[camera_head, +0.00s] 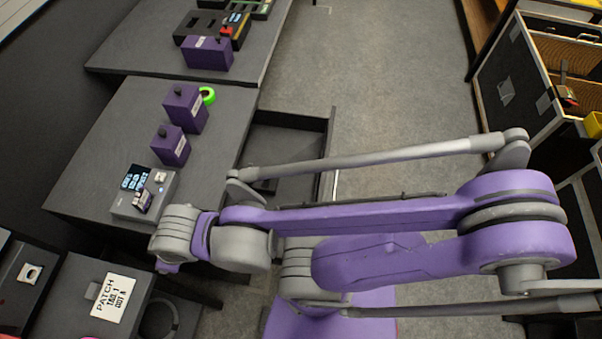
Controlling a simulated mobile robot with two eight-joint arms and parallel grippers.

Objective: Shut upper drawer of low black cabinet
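The low black cabinet (100,170) stands at the left with its top in view. A drawer (290,118) is pulled out from its right side, and its open inside shows dark and looks empty in the visible part. My purple and grey arm crosses in front of the near part of the drawer and hides it. Whether a lower drawer lies beneath cannot be seen. This arm comes in from the right, and its wrist end is over the near edge of the cabinet. No gripper fingers show for either arm.
On the cabinet top stand two purple boxes (183,108), a green tape ring (208,95) and a grey device with a screen (142,195). A purple box (206,53) sits on the farther surface. An open black case (515,85) is at right. Grey floor (385,90) between is clear.

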